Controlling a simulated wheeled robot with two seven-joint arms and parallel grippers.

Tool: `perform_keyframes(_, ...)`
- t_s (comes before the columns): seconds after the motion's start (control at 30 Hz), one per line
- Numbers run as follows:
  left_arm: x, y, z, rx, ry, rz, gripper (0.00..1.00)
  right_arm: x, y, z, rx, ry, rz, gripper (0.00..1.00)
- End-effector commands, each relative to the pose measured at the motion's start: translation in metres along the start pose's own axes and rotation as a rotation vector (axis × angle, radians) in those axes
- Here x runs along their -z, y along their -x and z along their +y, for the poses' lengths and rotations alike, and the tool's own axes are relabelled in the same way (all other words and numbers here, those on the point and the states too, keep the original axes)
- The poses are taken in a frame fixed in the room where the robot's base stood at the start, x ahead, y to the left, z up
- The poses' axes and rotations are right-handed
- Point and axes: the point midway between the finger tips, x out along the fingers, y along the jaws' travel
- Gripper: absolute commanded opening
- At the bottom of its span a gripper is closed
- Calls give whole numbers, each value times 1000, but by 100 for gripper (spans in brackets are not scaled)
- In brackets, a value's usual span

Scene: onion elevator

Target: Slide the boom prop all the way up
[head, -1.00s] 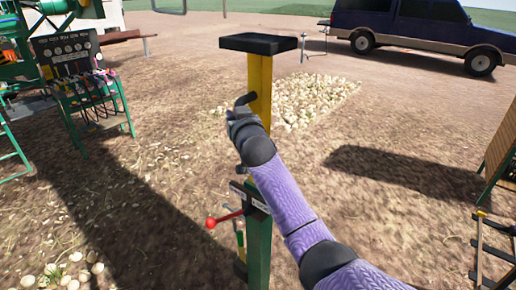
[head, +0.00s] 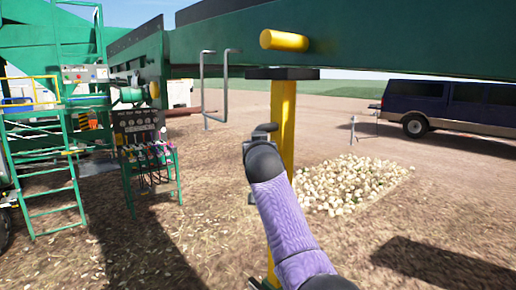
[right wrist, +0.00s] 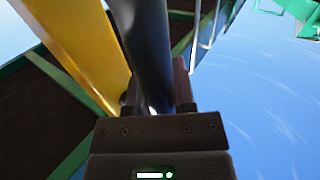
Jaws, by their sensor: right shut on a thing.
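The boom prop (head: 283,115) is an upright yellow post with a black top plate (head: 282,73). The plate is at the lower edge of the green boom (head: 390,40); I cannot tell whether they touch. My right gripper (head: 262,132) is beside the post, below the plate. In the right wrist view my right gripper (right wrist: 158,95) is shut on a dark round handle (right wrist: 150,40), with the yellow post (right wrist: 78,40) next to it. My arm hides much of the lower prop. My left gripper is not in view.
A yellow cylinder (head: 284,40) sticks out of the boom above the plate. A control stand with hoses (head: 140,130) and a green ladder frame (head: 48,180) are at left. An onion pile (head: 350,185) lies behind the post. A dark blue van (head: 450,105) stands at right.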

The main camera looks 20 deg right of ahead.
Motion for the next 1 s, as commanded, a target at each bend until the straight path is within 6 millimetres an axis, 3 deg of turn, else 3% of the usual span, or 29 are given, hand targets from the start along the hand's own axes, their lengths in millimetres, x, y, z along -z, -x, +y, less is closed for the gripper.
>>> perform_keyframes(0.27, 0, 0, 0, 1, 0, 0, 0, 4, 0, 0, 1, -2, 11, 0)
perform_keyframes(0.3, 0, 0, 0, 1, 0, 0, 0, 4, 0, 0, 1, -2, 11, 36)
perform_keyframes(0.47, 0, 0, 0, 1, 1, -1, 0, 3, 0, 0, 0, -1, 7, 67)
perform_keyframes(0.8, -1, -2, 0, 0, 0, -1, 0, 0, 2, 0, 0, -2, 5, 67)
perform_keyframes(1.0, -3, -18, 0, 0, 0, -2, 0, -3, 23, 0, 1, -4, 8, 67)
